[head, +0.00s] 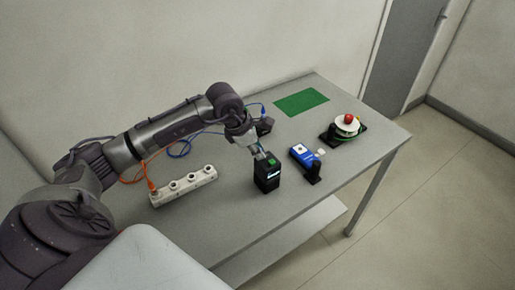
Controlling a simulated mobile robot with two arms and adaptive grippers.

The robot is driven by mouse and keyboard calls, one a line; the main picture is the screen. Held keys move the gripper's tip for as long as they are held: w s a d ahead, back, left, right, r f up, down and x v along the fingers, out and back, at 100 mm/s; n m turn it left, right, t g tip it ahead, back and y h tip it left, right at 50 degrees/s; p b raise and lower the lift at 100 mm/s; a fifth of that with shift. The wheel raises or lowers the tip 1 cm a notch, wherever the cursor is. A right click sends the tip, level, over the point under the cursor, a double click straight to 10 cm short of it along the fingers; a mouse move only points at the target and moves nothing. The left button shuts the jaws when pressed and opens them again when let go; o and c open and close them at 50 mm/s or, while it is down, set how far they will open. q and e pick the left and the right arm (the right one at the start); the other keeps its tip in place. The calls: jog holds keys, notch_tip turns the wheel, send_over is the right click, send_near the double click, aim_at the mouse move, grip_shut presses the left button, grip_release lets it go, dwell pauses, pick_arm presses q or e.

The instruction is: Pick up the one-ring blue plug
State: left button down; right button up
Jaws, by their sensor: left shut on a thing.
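The blue plug (263,108) shows as a small blue upright piece at the end of the blue cable, just beyond my left wrist; its rings are too small to make out. The blue cable (182,153) loops back behind my forearm. My right gripper is not in view.
A red-topped button (348,119), green mat (301,102) and white power strip (184,187) with an orange plug lie around.

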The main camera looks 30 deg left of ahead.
pick_arm(q)
jog(key=shift+r, duration=0.15)
jog(key=shift+r+b, duration=0.3)
jog(key=shift+b, duration=0.05)
jog(key=r+b, duration=0.1)
jog(key=d+r+b, duration=0.1)
jog(key=r, duration=0.1)
jog(key=shift+w+d+r, duration=0.1)
jog(key=shift+w+r, duration=0.1)
jog(key=shift+r, duration=0.1)
jog(key=w+d+r+b, duration=0.2)
jog(key=d+r, duration=0.4)
jog(key=d, duration=0.4)
jog(key=shift+d+r+b, duration=0.15)
jog(key=shift+r+b, duration=0.1)
jog(key=shift+b, duration=0.4)
